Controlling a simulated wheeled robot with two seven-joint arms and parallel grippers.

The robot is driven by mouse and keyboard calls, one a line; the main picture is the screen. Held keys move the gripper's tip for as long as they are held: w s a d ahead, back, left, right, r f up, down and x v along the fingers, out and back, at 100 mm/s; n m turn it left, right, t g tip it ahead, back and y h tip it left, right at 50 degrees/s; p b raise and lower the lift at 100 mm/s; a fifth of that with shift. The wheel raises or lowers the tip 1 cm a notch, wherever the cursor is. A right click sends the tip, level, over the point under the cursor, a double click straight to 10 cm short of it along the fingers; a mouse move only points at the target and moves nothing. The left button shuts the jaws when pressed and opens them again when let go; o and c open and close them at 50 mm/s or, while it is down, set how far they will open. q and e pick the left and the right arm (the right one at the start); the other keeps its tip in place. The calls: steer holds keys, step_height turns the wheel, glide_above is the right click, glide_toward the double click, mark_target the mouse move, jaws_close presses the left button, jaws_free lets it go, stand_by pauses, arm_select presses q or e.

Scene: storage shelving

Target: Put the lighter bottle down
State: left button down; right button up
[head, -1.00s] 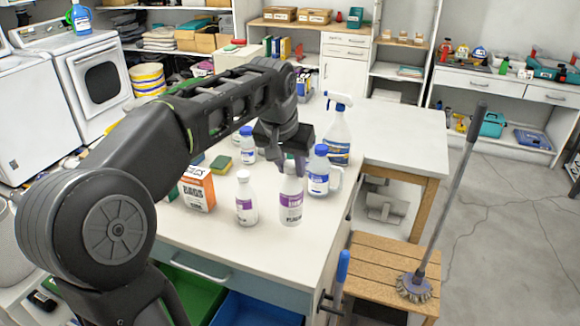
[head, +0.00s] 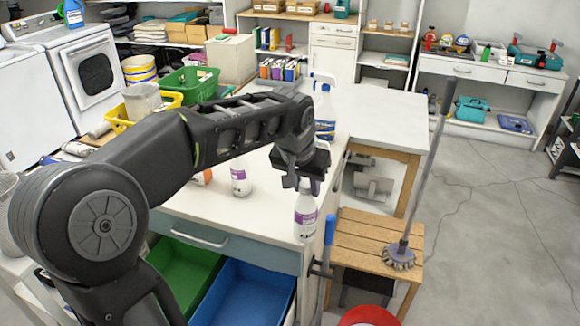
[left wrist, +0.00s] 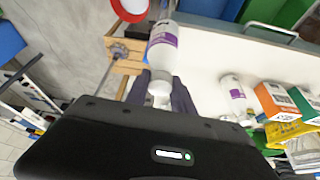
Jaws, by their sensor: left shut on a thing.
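My left gripper (head: 304,188) is shut on the upper part of a white bottle with a purple label (head: 305,222). The bottle hangs near upright at the front right corner of the white counter (head: 270,215); I cannot tell whether its base touches the top. In the left wrist view the same bottle (left wrist: 163,48) shows beyond the fingers (left wrist: 160,90). A similar white and purple bottle (head: 241,179) stands on the counter to the left, apart from the held one; it also shows in the left wrist view (left wrist: 233,92). My right gripper is not in view.
A spray bottle (head: 324,110) stands behind the gripper. An orange box (left wrist: 275,101) is beside the standing bottle. Open green (head: 185,275) and blue (head: 255,295) bins lie below the counter front. A wooden stool (head: 365,255) and a brush stand to the right.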

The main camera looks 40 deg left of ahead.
arm_select(q)
steer(key=w+d+f+m+h, duration=0.1)
steer(key=w+d+f+m, duration=0.1)
steer(key=d+f, duration=1.2)
steer(key=shift+w+d+f+m, duration=0.3)
steer(key=shift+w+d, duration=0.2)
steer(key=shift+d, duration=0.15)
